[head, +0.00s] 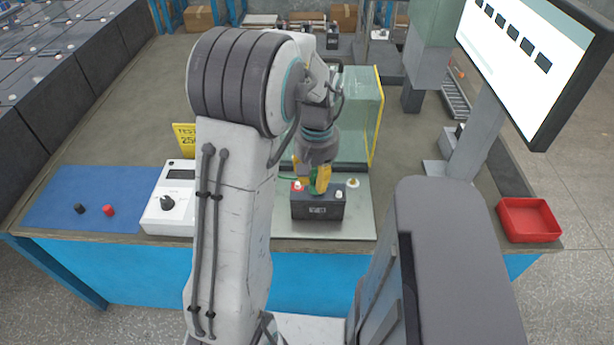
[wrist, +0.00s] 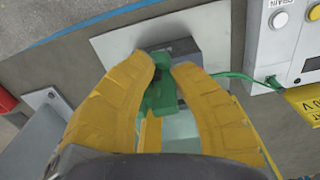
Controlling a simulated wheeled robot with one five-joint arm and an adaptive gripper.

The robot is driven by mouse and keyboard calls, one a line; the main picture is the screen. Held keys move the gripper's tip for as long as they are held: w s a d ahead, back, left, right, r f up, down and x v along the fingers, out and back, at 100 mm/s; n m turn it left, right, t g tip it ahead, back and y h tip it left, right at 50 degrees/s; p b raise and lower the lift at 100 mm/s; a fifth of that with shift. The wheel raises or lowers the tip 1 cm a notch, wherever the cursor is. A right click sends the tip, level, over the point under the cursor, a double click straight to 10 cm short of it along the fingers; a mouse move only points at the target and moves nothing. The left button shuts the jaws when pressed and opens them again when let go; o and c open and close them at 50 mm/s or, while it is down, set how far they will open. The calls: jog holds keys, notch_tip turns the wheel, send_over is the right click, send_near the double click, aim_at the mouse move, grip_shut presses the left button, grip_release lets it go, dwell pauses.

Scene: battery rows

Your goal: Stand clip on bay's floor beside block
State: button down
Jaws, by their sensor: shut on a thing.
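My gripper (head: 312,188) points down at the dark battery block (head: 318,211), over its rear left part near a red terminal. In the wrist view its yellow fingers (wrist: 166,73) are shut on the green clip (wrist: 160,98). The clip overlaps the edge of the block (wrist: 212,45) there; I cannot tell whether they touch. A green cable runs from the clip to the white tester box (head: 170,208). The block stands on the bay's pale floor plate (head: 360,222), which also shows in the wrist view (wrist: 115,48). My fingers mostly hide the clip in the head view.
A clear screen with a yellow edge (head: 377,115) stands behind the block. A small brass post (head: 353,183) is right of it. A blue mat (head: 55,190) with black and red caps lies left. A red tray (head: 530,219) and a monitor (head: 520,45) are right.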

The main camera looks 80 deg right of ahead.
jog(key=shift+s+a+r, duration=0.1)
jog(key=shift+s+a, duration=0.05)
jog(key=shift+d+n+b, duration=0.2)
jog(key=shift+n+b, duration=0.1)
jog(key=shift+n, duration=0.1)
jog(key=w+d+f+n+b, duration=0.1)
jog(key=d+n, duration=0.1)
jog(key=d, duration=0.1)
jog(key=w+d+f+n+b, duration=0.1)
jog(key=d+f+n, duration=0.1)
jog(key=d+n, duration=0.1)
jog(key=w+d+f+n+b, duration=0.1)
jog(key=w+d+n+b, duration=0.1)
jog(key=d+n, duration=0.1)
jog(key=shift+f+h, duration=0.2)
jog(key=shift+h, duration=0.1)
jog(key=w+d+f+n+b, duration=0.3)
jog(key=w+d+f+n, duration=0.3)
jog(key=n, duration=0.3)
send_over(286, 184)
jog(key=f, duration=0.2)
jog(key=shift+a+f, duration=0.2)
jog(key=shift+f, duration=0.2)
jog(key=shift+f+b, duration=0.35)
jog(key=shift+f, duration=2.65)
jog(key=shift+f, duration=0.2)
jog(key=c, duration=1.2)
grip_release()
